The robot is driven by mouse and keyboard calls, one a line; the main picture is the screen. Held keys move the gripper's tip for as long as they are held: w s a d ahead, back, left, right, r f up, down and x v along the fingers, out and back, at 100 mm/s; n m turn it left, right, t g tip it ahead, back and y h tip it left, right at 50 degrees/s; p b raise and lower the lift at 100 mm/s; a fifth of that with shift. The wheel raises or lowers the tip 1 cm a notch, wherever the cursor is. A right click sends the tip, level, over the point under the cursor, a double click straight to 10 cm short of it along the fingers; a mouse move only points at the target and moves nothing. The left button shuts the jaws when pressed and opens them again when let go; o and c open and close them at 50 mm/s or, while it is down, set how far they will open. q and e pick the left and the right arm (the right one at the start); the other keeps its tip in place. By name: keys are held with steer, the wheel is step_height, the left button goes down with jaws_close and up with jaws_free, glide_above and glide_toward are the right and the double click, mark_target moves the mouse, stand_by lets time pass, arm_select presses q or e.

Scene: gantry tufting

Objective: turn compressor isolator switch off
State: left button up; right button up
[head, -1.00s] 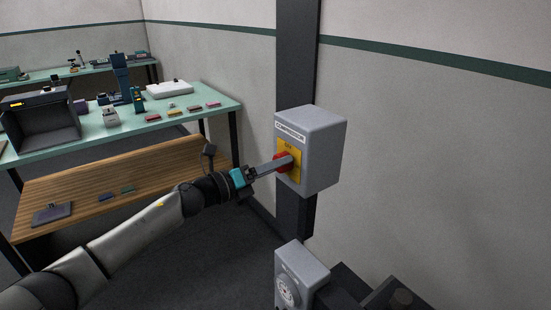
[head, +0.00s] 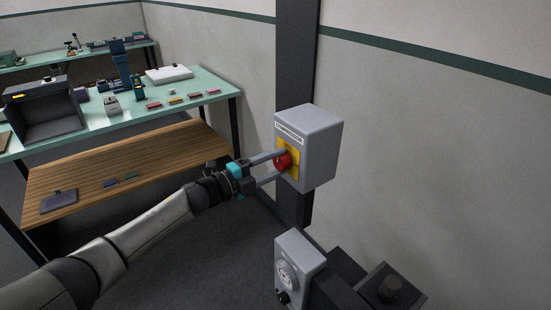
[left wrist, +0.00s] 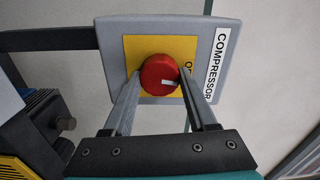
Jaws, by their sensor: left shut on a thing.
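The compressor isolator is a grey box (head: 318,150) on a dark post, with a label reading COMPRESSOR and a yellow plate (head: 293,158). A red rotary knob (head: 282,161) sits on the plate. In the left wrist view the knob (left wrist: 160,74) carries a white mark that points right, toward partly hidden lettering on the yellow plate (left wrist: 133,50). My left gripper (head: 278,164) is shut on the knob, one finger on each side of it; its fingers also show in the left wrist view (left wrist: 158,92). My right gripper is not in view.
A smaller grey box with a dial (head: 288,274) stands below the isolator, beside dark equipment (head: 388,290). A green-topped bench (head: 215,85) with a wooden lower shelf (head: 130,165) is at the left. The wall at right is bare.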

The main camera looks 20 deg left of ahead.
arm_select(q)
steer(key=shift+r+n+p, duration=0.1)
steer(key=shift+n+p, duration=0.25)
steer(key=shift+n, duration=0.45)
steer(key=o, duration=1.4)
steer(key=shift+c, duration=0.2)
steer(key=b+v, duration=0.1)
steer(key=v, duration=1.4)
steer(key=shift+a, duration=0.1)
